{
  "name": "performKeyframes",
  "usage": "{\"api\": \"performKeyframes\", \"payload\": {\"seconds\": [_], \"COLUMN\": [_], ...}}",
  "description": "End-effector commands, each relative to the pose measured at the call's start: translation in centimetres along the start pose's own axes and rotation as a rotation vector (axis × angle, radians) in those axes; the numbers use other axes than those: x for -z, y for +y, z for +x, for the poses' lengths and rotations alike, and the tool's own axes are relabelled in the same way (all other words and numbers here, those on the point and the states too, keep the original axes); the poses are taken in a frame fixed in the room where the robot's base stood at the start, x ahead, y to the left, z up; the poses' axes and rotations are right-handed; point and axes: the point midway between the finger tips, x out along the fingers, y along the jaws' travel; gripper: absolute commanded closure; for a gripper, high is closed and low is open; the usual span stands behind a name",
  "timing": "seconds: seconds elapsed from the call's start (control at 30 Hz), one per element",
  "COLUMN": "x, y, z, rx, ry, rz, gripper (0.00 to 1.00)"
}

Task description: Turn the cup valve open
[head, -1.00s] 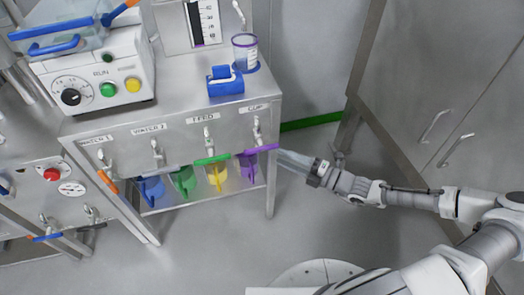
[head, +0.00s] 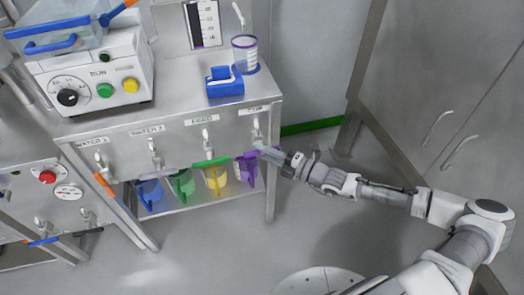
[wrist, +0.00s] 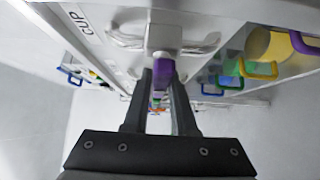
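The cup valve (head: 257,131) is on the right end of the steel bench front, below the label CUP. In the wrist view its pale body (wrist: 166,38) is straight ahead, with a purple handle (wrist: 162,70) reaching toward me. My gripper (head: 268,152) is at this valve, in front of the bench. In the wrist view the two dark fingers of my gripper (wrist: 160,84) stand apart, one on each side of the purple handle. I cannot tell whether they press on it.
Other valves labelled feed (head: 207,142) and water 2 (head: 155,154) are to the left. Coloured jugs, including a purple one (head: 244,172) and a yellow one (head: 217,181), sit on the shelf below. A clear cup (head: 245,54) stands on the bench. Open floor lies right.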

Motion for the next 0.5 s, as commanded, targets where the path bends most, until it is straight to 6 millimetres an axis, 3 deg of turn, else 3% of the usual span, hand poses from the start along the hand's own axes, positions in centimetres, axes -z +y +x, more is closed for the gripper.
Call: {"api": "performKeyframes", "payload": {"seconds": [0.03,0.1,0.5], "x": [-0.01,-0.01,-0.01], "y": [-0.01,-0.02,0.18], "z": [-0.02,-0.02,-0.03], "rx": [0.000,0.000,0.009], "ry": [0.000,0.000,0.000], "rz": [0.000,0.000,-0.008], "gripper": [0.88,1.00,1.00]}}
